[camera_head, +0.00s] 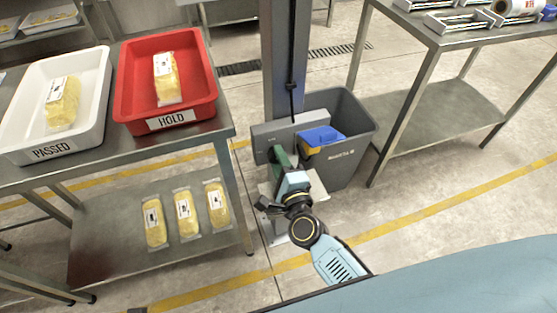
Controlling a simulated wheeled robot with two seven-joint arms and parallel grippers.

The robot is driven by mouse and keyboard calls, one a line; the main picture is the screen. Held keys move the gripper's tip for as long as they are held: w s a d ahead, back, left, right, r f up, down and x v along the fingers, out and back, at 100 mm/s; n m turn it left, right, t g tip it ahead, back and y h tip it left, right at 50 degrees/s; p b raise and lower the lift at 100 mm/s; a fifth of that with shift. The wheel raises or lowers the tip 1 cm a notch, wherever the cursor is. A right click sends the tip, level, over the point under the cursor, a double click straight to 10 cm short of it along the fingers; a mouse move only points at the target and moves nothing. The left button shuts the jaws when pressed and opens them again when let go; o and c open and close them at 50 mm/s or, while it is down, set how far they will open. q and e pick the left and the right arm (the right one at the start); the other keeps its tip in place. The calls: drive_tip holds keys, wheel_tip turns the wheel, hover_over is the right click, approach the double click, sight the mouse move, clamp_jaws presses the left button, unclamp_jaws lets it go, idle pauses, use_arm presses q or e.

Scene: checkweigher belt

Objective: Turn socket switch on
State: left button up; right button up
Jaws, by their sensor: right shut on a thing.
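A grey box-like unit (297,127) is fixed low on the grey column (283,60), and a black cable runs down the column to it. My right gripper (279,158) is at the front of this unit, reaching up from below. It is shut on a small dark green piece (284,161) against or just in front of the unit's face. The gripper and wrist hide part of that face, and I cannot make out the socket switch or its position. My left gripper is out of view.
A grey bin (352,147) with blue and yellow contents stands right of the unit. At left, a steel table (180,136) holds a white PASSED tray (93,105) and a red HOLD tray (127,95). Another steel table (430,36) stands at right.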

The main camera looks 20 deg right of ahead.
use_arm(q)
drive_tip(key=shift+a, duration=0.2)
use_arm(e)
drive_tip(key=o, duration=1)
drive_tip(key=shift+s, duration=0.1)
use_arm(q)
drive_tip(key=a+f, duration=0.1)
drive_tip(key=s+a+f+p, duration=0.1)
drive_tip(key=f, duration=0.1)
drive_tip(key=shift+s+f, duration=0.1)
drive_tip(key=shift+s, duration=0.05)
use_arm(e)
drive_tip(key=s, duration=1.3)
drive_tip(key=shift+s+d, duration=0.15)
drive_tip(key=shift+d, duration=0.1)
